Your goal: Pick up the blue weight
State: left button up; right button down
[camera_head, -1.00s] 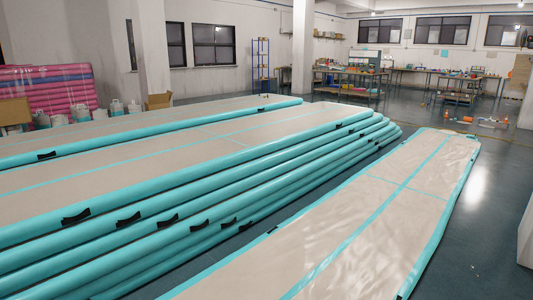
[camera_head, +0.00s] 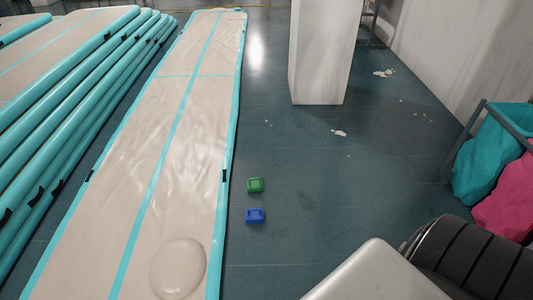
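Neither of my grippers is in view, and nothing touches the blue weight.
A long beige track with teal edges (camera_head: 190,110) lies flat left of the weights. Stacked tracks (camera_head: 75,90) are farther left. A white pillar (camera_head: 322,50) stands beyond, to the right. Teal material (camera_head: 490,160) and pink material (camera_head: 508,198) sit at the right. Floor between is mostly clear.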

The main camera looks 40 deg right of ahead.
aim_at(255, 215)
jog(key=z, duration=1.05)
jog(key=i+l+u, duration=0.1)
jog(key=u, duration=0.95)
jog(key=i+l+u, duration=0.25)
jog(key=l+u, duration=0.15)
jog(key=l, duration=0.4)
jog(key=i+l+u, duration=0.15)
jog(key=l+u, duration=0.25)
jog(key=l, duration=0.4)
jog(key=l+u, duration=0.4)
jog(key=l, duration=0.45)
